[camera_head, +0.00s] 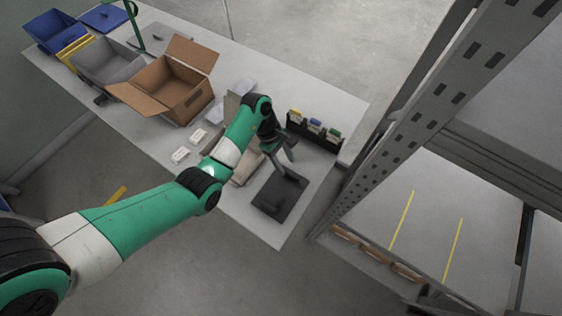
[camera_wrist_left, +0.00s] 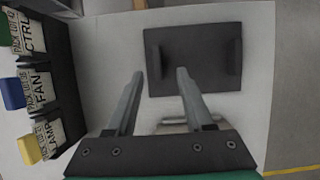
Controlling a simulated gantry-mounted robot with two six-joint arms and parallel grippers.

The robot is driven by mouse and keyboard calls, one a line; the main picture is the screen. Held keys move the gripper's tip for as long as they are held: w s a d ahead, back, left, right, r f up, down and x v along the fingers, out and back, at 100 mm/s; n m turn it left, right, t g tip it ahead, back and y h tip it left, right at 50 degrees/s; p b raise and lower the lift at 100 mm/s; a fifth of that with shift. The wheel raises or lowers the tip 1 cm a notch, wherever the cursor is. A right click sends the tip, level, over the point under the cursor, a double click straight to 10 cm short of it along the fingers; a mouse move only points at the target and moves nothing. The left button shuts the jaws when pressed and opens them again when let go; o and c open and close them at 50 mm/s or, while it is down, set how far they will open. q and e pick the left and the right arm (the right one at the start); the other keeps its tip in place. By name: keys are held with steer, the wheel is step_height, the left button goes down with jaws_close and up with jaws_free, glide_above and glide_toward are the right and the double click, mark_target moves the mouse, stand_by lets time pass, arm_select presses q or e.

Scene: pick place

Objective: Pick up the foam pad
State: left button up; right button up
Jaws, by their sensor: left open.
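The foam pad (camera_head: 272,203) is a dark, flat, rectangular piece lying near the right front corner of the white table. In the left wrist view the foam pad (camera_wrist_left: 195,35) lies beyond the fingertips, with a darker raised strip or slot near each short side. My left gripper (camera_head: 283,172) reaches down over the pad's far edge in the head view. In the wrist view the left gripper (camera_wrist_left: 161,73) has its two grey fingers apart with nothing between them. I cannot tell the exact height of the fingertips above the pad. My right gripper is not in view.
A black rack (camera_head: 314,131) with several labelled packs stands beside the gripper. An open cardboard box (camera_head: 170,90), a grey bin (camera_head: 105,62) and small white items (camera_head: 181,155) lie to the left. A metal shelf post (camera_head: 400,130) rises at the right. The table edge runs close to the pad.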

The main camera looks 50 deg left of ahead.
mark_target(292, 174)
arm_select(q)
steer(key=shift+w+d+f, duration=0.1)
steer(key=shift+f, duration=0.3)
steer(key=b+x, duration=0.2)
steer(key=x, duration=0.3)
steer(key=shift+w+f+b, duration=0.15)
steer(key=shift+b, duration=0.25)
jaws_close()
